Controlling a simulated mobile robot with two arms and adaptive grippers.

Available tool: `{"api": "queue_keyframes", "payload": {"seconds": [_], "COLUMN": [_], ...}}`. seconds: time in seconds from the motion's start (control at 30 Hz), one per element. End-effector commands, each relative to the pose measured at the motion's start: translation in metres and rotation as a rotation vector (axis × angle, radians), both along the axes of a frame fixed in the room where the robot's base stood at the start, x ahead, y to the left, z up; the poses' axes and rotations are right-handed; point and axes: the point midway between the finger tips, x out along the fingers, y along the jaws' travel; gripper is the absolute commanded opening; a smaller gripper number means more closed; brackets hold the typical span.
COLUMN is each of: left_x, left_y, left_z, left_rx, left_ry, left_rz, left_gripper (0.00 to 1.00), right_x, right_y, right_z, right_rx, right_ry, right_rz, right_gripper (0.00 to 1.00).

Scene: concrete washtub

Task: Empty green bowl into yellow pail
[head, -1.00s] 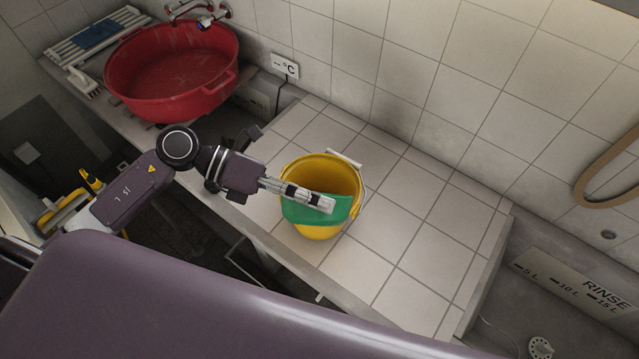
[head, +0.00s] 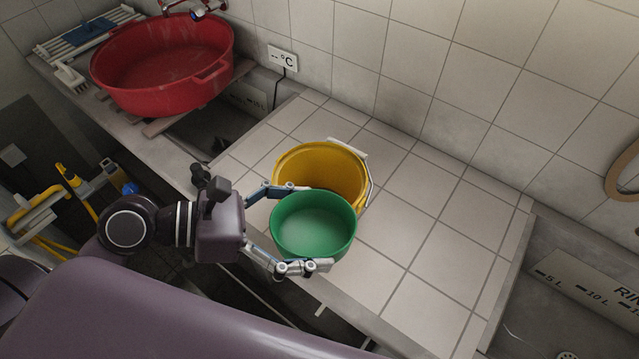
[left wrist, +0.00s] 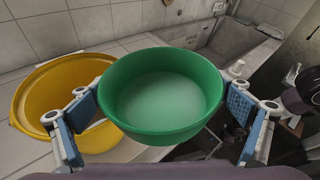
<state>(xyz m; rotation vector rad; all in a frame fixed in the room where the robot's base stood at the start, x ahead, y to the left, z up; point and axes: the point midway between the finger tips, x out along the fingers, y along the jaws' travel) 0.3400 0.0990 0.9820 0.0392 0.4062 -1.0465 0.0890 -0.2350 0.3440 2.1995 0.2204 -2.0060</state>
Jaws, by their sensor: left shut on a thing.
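The green bowl (head: 318,245) is upright, held in front of the yellow pail and covering part of it in the head view. My left gripper (head: 314,227) is shut on the bowl, with a finger on each side. The bowl's inside shows a pale, whitish bottom; I cannot tell whether any contents are in it. The bowl also fills the middle of the left wrist view (left wrist: 160,122). The yellow pail (head: 318,165) stands upright on the tiled counter, its lower front hidden by the bowl. My right gripper is not in view.
A red tub (head: 165,72) sits at the back left, with a white slatted rack (head: 75,40) and blue cloth beside it. The tiled counter (head: 430,220) is clear right of the pail. A sink basin marked in litres (head: 570,275) lies at the far right.

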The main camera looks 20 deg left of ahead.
Motion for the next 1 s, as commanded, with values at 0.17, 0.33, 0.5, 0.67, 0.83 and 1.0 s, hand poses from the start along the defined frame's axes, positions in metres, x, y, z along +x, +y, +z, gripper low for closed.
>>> {"api": "queue_keyframes", "payload": {"seconds": [0.17, 0.33, 0.5, 0.67, 0.83, 1.0], "left_x": [0.0, 0.0, 0.0, 0.0, 0.0, 0.0], "left_y": [0.0, 0.0, 0.0, 0.0, 0.0, 0.0], "left_z": [0.004, 0.017, 0.035, 0.05, 0.053, 0.052], "left_rx": [-0.001, -0.001, -0.001, -0.001, 0.0, 0.024], "left_ry": [0.001, 0.003, 0.004, 0.004, -0.005, -0.107], "left_rz": [-0.002, -0.002, -0.002, -0.002, -0.001, 0.0], "left_gripper": [0.63, 0.63, 0.63, 0.63, 0.63, 0.63], "right_x": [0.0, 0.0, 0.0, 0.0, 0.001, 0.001], "right_y": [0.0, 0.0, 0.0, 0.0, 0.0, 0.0], "right_z": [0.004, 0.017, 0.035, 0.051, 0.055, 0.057], "right_rx": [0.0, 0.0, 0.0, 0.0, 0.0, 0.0], "right_ry": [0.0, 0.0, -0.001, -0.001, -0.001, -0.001], "right_rz": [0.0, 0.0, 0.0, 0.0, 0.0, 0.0], "right_gripper": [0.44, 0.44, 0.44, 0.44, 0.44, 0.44]}}
